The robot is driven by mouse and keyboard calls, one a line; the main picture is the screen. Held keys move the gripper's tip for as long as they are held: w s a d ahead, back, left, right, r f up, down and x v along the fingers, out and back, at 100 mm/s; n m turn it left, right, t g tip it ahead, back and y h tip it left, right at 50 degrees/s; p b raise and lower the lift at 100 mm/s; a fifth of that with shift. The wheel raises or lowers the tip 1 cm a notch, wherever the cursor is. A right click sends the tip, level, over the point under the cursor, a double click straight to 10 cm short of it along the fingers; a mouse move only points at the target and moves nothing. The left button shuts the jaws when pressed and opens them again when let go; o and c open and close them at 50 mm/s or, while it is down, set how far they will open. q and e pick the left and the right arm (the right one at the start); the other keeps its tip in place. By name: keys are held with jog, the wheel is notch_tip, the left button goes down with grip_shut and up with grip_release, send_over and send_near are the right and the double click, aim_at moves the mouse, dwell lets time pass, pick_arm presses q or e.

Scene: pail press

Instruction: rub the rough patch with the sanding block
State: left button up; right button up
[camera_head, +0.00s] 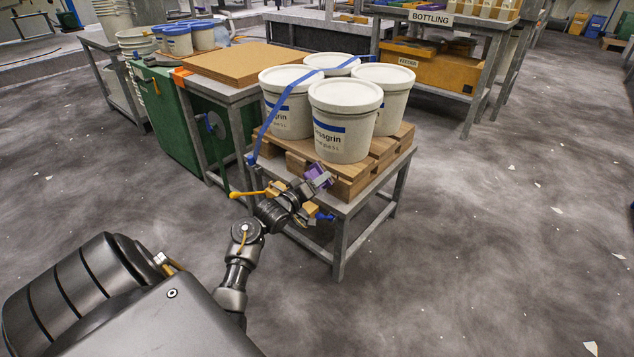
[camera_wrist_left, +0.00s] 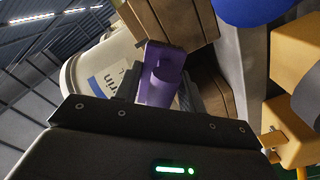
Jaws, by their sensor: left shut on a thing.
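My left gripper (camera_head: 310,186) reaches in at the near side of the wooden pallet (camera_head: 347,187). It is shut on a purple block (camera_head: 319,173), which I take to be the sanding block. In the left wrist view the purple block (camera_wrist_left: 157,78) stands out beyond the dark gripper body, close to the pallet wood (camera_wrist_left: 175,20). I cannot tell whether the block touches the wood. The rough patch cannot be made out in either view; the gripper and block may cover it. My right gripper is not in view.
White pails (camera_head: 342,130) stand on the pallet with a blue strap (camera_head: 283,104) over them. The pallet rests on a grey metal table (camera_head: 345,209). A yellow-handled lever (camera_head: 248,194) sits left of the gripper. A brown board (camera_head: 240,63) lies on a bench behind.

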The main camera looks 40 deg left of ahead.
pick_arm(q)
jog(key=shift+w, duration=0.65)
jog(key=shift+a, duration=0.85)
jog(key=shift+s+a+p, duration=0.15)
jog(key=shift+a+p, duration=0.25)
jog(key=shift+a, duration=0.8)
jog(key=shift+p, duration=0.4)
jog(key=shift+d+r+p, duration=0.2)
jog(key=shift+d+p, duration=0.6)
jog(key=shift+d, duration=0.05)
jog(key=shift+d+p, duration=0.6)
jog(key=shift+d, duration=0.2)
jog(key=shift+d+f, duration=0.15)
jog(key=shift+d, duration=0.3)
